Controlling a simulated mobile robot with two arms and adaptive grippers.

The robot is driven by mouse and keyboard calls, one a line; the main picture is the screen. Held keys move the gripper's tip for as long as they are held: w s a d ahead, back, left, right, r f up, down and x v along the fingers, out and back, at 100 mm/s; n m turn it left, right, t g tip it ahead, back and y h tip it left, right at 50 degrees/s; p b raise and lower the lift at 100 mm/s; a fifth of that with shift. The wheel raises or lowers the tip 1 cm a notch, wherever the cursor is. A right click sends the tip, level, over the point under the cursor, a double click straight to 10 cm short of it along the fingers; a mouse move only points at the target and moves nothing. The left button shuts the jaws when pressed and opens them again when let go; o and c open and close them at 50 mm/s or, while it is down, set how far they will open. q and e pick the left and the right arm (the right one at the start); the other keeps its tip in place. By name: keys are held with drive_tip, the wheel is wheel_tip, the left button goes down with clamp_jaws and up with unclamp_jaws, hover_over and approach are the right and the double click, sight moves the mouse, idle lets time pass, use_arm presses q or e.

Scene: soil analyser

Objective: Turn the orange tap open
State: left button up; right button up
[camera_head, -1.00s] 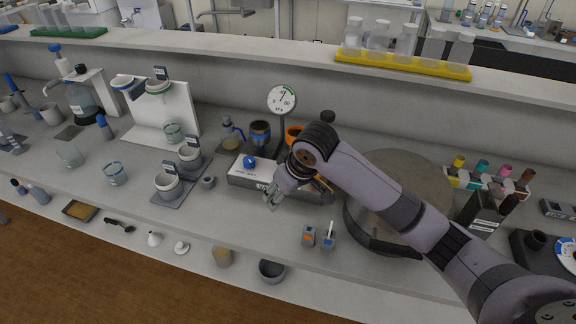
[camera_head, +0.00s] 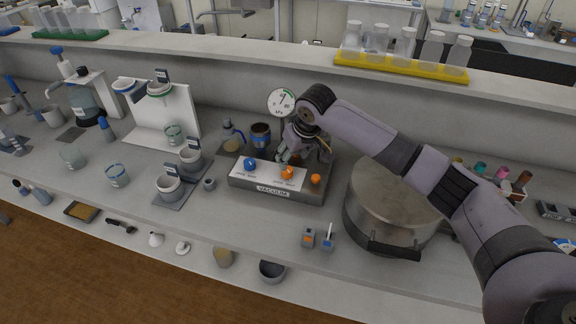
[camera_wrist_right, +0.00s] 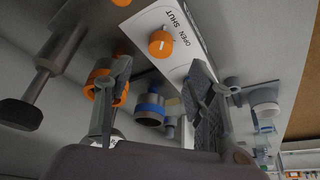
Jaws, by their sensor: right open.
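The orange tap (camera_head: 287,173) sits on the white panel of the grey box marked VACUUM (camera_head: 273,189). In the right wrist view the orange tap (camera_wrist_right: 160,44) has a light mark on it, beside the words SHUT and OPEN. My right gripper (camera_head: 287,157) is open and empty, just behind and above the tap in the head view. In the wrist view its two fingers (camera_wrist_right: 155,105) stand apart, and the tap is beyond their tips, not between them. A blue tap (camera_head: 250,163) is to the left on the same panel. My left gripper is not in view.
A pressure gauge (camera_head: 281,102) and a blue-banded vessel (camera_head: 261,135) stand behind the box. An orange-collared vessel (camera_wrist_right: 121,90) is near one finger. A large metal pot (camera_head: 392,205) stands right, under my arm.

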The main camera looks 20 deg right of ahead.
sight(288, 170)
drive_tip(key=x, duration=0.8)
drive_tip(key=shift+a+p, duration=0.1)
drive_tip(key=shift+p, duration=0.3)
drive_tip(key=shift+c, duration=0.6)
drive_tip(key=c, duration=1)
drive_tip(key=shift+c, duration=0.2)
